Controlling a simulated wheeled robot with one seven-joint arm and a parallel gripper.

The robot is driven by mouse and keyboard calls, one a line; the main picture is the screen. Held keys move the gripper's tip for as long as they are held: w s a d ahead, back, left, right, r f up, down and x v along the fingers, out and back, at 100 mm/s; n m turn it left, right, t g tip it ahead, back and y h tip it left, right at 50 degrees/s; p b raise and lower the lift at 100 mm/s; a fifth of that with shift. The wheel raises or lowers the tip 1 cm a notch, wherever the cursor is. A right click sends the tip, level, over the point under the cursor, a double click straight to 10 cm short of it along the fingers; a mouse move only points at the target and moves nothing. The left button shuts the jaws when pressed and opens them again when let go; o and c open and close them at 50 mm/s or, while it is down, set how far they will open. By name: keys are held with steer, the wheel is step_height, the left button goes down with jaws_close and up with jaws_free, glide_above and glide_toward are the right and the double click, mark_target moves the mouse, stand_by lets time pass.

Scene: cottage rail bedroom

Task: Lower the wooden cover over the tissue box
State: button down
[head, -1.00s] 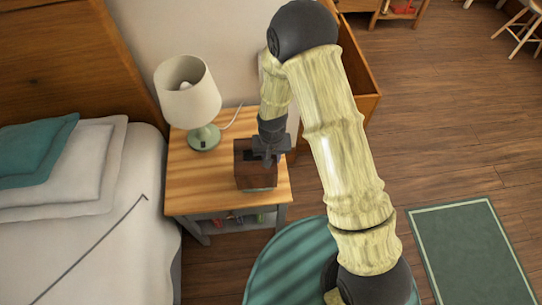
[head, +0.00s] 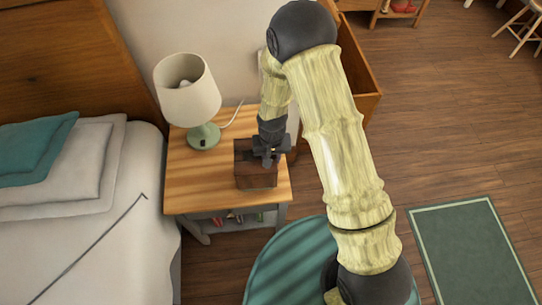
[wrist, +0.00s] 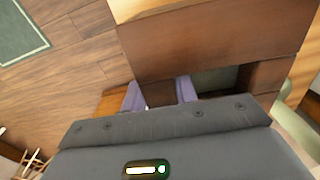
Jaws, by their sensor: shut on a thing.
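The wooden cover (head: 256,177) is a dark brown box on or just above the nightstand top, right of the lamp. I cannot tell whether its lower edge touches the surface. My gripper (head: 268,160) points down at its top, toward the right side. In the wrist view the cover (wrist: 215,38) fills the upper middle, with an opening in its top. My gripper's purple fingers (wrist: 160,92) are shut on a strip of the cover beside that opening. The tissue box is not clearly seen; a greyish-green patch shows through the opening, and I cannot tell what it is.
The nightstand (head: 190,178) has bare wood left of and in front of the cover. A lamp (head: 203,135) with a pale shade and green base stands close by at the back left. The bed (head: 90,240) is left, and a wooden open-topped box (head: 362,90) stands behind my arm.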

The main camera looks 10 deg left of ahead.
steer(key=shift+s+d+f+b, duration=0.15)
steer(key=shift+f+b, duration=0.25)
steer(key=shift+f, duration=0.2)
